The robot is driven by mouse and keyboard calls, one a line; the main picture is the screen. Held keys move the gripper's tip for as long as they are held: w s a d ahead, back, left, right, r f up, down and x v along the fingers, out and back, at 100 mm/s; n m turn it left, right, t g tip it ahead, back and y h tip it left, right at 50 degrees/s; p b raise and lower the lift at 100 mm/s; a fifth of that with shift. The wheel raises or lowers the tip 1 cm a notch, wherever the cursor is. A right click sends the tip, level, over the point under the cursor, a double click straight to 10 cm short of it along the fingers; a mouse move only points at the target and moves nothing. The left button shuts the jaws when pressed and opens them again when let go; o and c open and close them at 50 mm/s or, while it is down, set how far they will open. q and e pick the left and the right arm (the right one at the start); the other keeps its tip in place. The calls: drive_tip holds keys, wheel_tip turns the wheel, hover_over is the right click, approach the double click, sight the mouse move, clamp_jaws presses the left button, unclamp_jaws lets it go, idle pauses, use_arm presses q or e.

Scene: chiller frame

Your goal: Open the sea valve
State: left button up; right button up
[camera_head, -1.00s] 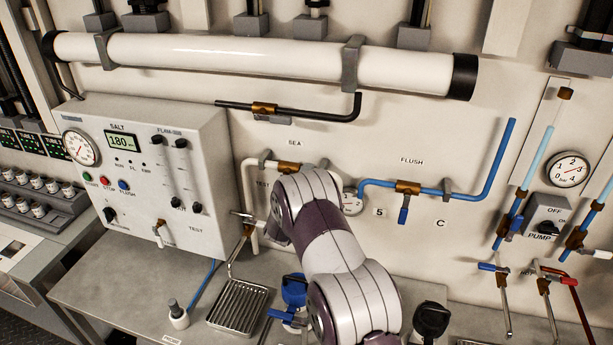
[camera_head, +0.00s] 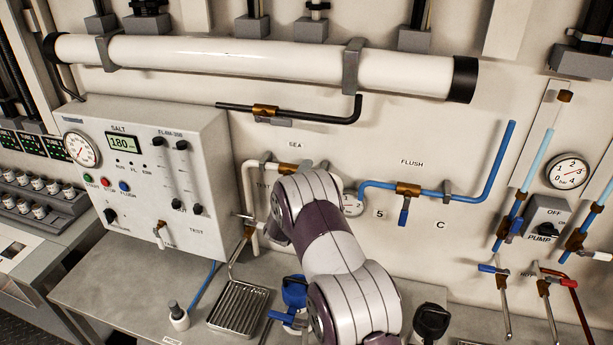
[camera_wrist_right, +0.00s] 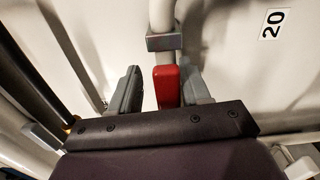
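The SEA label is on the back panel in the head view, above a brass valve (camera_head: 288,168) on a white pipe. My right arm covers the area just below that valve, so its lever does not show there. My right gripper (camera_wrist_right: 160,70) is hidden behind its own arm in the head view. In the right wrist view its two grey fingers stand apart on either side of a red handle (camera_wrist_right: 166,88). A gap shows on the left of the handle; contact on the right is unclear. My left gripper is out of view.
A blue flush pipe with a brass valve (camera_head: 408,188) is to the right. The control box (camera_head: 150,170) with gauge and knobs stands left. A drip tray (camera_head: 238,307) and blue-topped item (camera_head: 294,290) are below. A grey bracket (camera_wrist_right: 165,41) is just beyond the red handle.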

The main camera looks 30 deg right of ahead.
drive_tip(key=shift+f, duration=0.1)
drive_tip(key=b+v, duration=0.4)
drive_tip(key=v, duration=0.8)
drive_tip(key=shift+s+a+b, duration=0.25)
drive_tip(key=shift+s+b, duration=0.05)
drive_tip(key=shift+b, duration=0.1)
